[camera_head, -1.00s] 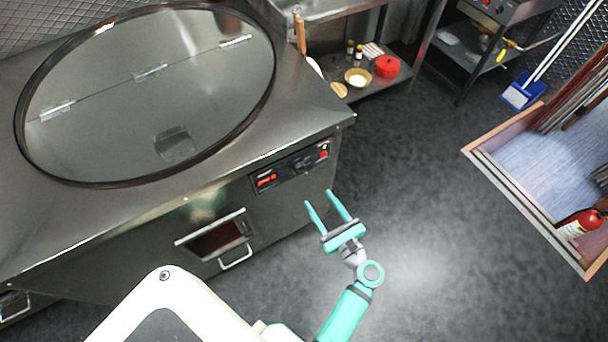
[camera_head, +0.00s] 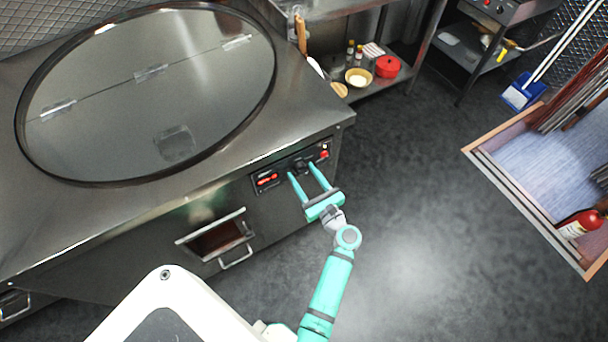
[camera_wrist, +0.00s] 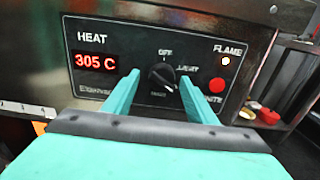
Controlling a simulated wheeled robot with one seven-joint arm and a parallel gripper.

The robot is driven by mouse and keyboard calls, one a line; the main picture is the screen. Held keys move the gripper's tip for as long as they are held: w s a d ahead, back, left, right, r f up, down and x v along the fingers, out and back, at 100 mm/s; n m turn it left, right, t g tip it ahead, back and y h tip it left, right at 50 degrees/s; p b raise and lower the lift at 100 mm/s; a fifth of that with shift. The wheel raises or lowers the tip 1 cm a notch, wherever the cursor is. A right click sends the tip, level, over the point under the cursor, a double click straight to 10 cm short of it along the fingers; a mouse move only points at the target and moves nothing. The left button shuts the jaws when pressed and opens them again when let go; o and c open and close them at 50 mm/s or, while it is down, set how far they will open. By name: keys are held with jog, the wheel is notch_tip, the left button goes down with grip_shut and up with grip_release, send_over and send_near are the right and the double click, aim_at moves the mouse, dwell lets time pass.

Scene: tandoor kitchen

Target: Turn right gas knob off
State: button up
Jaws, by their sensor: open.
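The control panel (camera_head: 268,180) is on the front of the steel tandoor counter. In the wrist view the panel (camera_wrist: 90,35) shows a red display (camera_wrist: 96,62) reading 305 C, a lit FLAME lamp (camera_wrist: 225,60) and a red button (camera_wrist: 217,86). A single black round knob (camera_wrist: 162,76) sits between them, with OFF marked above it. My gripper (camera_head: 300,170) is open and empty in front of the panel. In the wrist view its teal fingers (camera_wrist: 158,88) stand either side of the knob; contact cannot be told.
A drawer-like opening with a handle (camera_head: 236,258) is below left of the panel. A large round lid (camera_head: 150,100) lies on the counter. A shelf with a red pot (camera_head: 387,67) stands behind. The floor (camera_head: 420,230) at right is clear.

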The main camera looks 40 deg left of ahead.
jog(key=shift+w, duration=0.1)
jog(key=shift+c, duration=0.4)
jog(key=c, duration=1)
jog(key=shift+n, duration=0.3)
jog(key=n, duration=2.3)
jog(key=shift+r, duration=0.2)
jog(key=shift+n, duration=0.3)
